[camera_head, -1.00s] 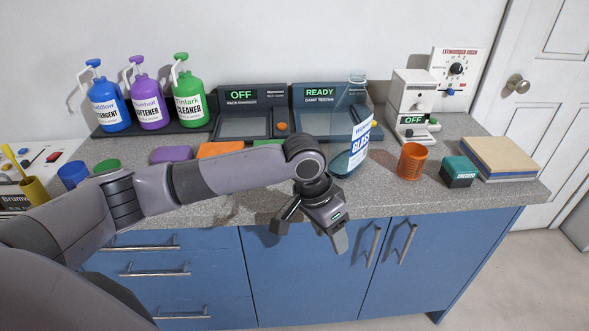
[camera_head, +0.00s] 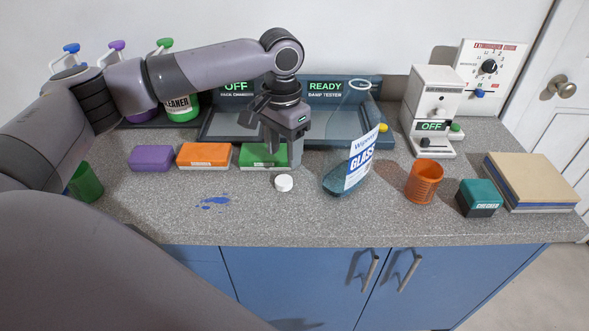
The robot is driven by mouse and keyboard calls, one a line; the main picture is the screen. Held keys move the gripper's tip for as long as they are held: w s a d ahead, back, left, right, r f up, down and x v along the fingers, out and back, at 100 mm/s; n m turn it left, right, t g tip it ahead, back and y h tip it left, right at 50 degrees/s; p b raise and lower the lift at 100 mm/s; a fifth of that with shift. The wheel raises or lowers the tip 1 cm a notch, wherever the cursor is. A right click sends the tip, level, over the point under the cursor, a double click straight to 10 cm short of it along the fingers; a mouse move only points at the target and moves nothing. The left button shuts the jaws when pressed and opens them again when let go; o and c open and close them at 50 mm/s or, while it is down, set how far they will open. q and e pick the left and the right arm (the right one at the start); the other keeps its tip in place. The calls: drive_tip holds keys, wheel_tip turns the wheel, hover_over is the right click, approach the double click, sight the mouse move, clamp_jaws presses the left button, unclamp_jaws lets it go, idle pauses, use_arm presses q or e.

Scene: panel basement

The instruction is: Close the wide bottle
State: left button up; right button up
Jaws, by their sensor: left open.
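The wide bottle (camera_head: 362,158) is clear, with teal liquid low inside and a white "GLASS" label. It stands upright near the middle of the counter, and its round mouth at the top shows no cap. A small white cap (camera_head: 283,183) lies on the counter left of the bottle. My left gripper (camera_head: 283,155) points down, open and empty, above and just behind the cap in the picture, in front of the green sponge. It is apart from the bottle. My right gripper is not in view.
Purple (camera_head: 151,158), orange (camera_head: 204,155) and green (camera_head: 258,155) blocks lie left of the bottle. An orange cup (camera_head: 424,181) and a teal-black box (camera_head: 479,197) stand right. Grey panels (camera_head: 230,125) stand behind. A blue spill (camera_head: 214,202) marks otherwise clear front counter.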

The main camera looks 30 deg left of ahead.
sight(284, 180)
use_arm(q)
drive_tip(key=shift+w, duration=0.1)
drive_tip(key=shift+r, duration=0.1)
drive_tip(key=shift+f, duration=1)
drive_tip(key=f, duration=0.5)
drive_tip(key=shift+s+f, duration=0.15)
drive_tip(key=shift+s, duration=0.1)
drive_tip(key=c, duration=0.8)
